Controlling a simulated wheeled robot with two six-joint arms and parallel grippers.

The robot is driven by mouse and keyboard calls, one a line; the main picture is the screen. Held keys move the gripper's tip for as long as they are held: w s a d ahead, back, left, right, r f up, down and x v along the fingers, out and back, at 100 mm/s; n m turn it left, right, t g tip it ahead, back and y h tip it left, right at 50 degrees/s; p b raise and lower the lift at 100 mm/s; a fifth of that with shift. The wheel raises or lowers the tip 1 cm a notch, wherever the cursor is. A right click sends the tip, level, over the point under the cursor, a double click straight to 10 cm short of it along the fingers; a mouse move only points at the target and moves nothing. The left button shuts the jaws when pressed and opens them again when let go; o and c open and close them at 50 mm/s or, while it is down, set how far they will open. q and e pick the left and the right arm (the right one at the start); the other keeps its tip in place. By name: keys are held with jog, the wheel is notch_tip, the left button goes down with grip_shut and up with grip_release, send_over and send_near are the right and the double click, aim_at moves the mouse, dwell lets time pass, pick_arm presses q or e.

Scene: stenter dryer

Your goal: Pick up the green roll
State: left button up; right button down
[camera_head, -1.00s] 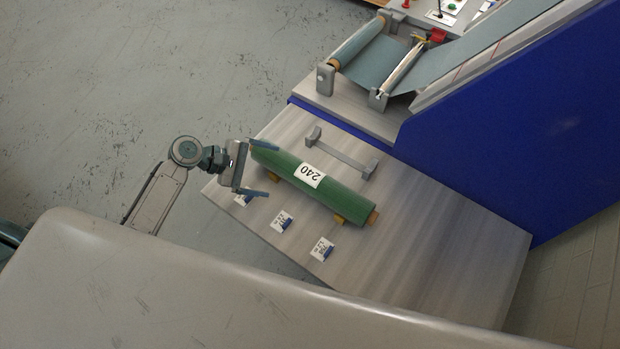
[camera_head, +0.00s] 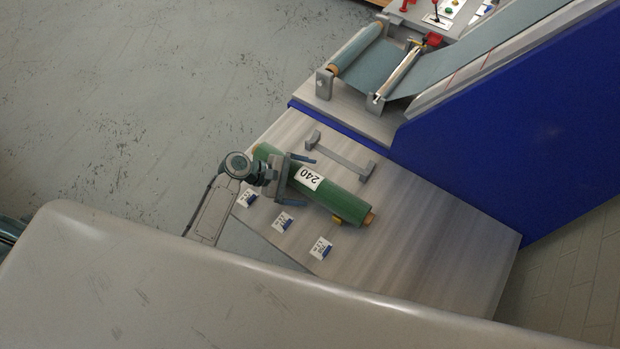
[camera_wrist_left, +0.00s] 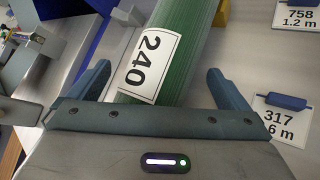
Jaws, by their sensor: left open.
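The green roll (camera_head: 338,194) lies on the wooden table, with a white label reading 240 near its middle. In the left wrist view the roll (camera_wrist_left: 190,35) passes between my left gripper's fingers, label facing the camera. My left gripper (camera_head: 297,176) is open, its fingers on either side of the roll left of the label. In the left wrist view the gripper (camera_wrist_left: 160,85) shows clear gaps between both fingers and the roll. Part of the roll is hidden behind the gripper. My right gripper is not in view.
The table (camera_head: 420,230) has a grey bracket (camera_head: 340,154) beside the roll and several label cards (camera_head: 283,221) in front. A yellow support (camera_head: 337,220) sits under the roll. The blue machine (camera_head: 520,140) with a grey-green fabric roll (camera_head: 355,50) stands at the back right.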

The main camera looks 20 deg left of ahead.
pick_arm(q)
jog(key=shift+w+f, duration=0.1)
jog(key=shift+f, duration=0.05)
jog(key=c, duration=1.5)
